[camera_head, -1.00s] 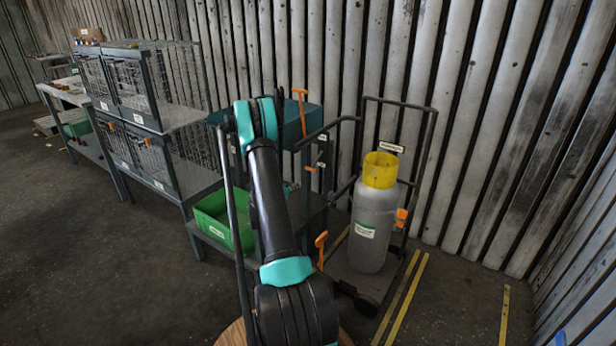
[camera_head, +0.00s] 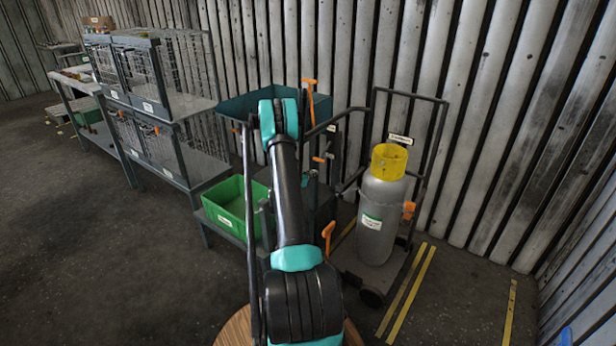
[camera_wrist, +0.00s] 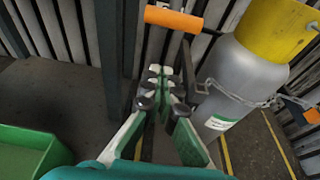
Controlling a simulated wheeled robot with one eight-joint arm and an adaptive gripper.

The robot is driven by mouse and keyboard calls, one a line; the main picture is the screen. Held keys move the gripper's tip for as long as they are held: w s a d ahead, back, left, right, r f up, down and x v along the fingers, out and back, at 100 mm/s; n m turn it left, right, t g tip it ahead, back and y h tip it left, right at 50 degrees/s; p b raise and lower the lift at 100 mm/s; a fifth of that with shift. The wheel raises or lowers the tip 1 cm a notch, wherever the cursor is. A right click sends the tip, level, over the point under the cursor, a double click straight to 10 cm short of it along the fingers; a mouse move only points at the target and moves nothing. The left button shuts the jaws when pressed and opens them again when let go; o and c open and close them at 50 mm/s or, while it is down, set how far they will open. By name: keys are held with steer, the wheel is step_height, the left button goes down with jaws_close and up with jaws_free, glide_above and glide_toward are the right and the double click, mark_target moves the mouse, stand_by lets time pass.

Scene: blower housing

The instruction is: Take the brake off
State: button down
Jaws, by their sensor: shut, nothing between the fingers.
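A hand trolley (camera_head: 444,130) stands against the wall, carrying a grey gas cylinder (camera_head: 381,200) with a yellow collar. An orange lever (camera_head: 327,236) stands low at the trolley's left side. Another orange handle (camera_head: 321,159) sits higher, beside the workstand. I cannot tell for certain which one is the brake. In the wrist view, my gripper (camera_wrist: 163,80) is shut and empty, its fingertips together. An orange bar handle (camera_wrist: 173,19) lies just beyond the tips, apart from them, and the cylinder (camera_wrist: 242,80) is to the right.
A teal tray (camera_head: 235,106) with an orange upright handle (camera_head: 310,84) sits above a green bin (camera_head: 228,208) on the workstand. Wire cages (camera_head: 150,75) stand at left. A chain (camera_wrist: 235,96) crosses the cylinder. Yellow floor lines (camera_head: 410,290) mark the right; floor at left is clear.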

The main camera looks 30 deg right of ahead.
steer(key=d+r, duration=0.1)
steer(key=w+d+r, duration=0.1)
steer(key=r, duration=0.1)
steer(key=shift+d+r, duration=0.15)
steer(key=shift+d, duration=0.1)
steer(key=shift+a+r, duration=0.1)
stand_by(0.4)
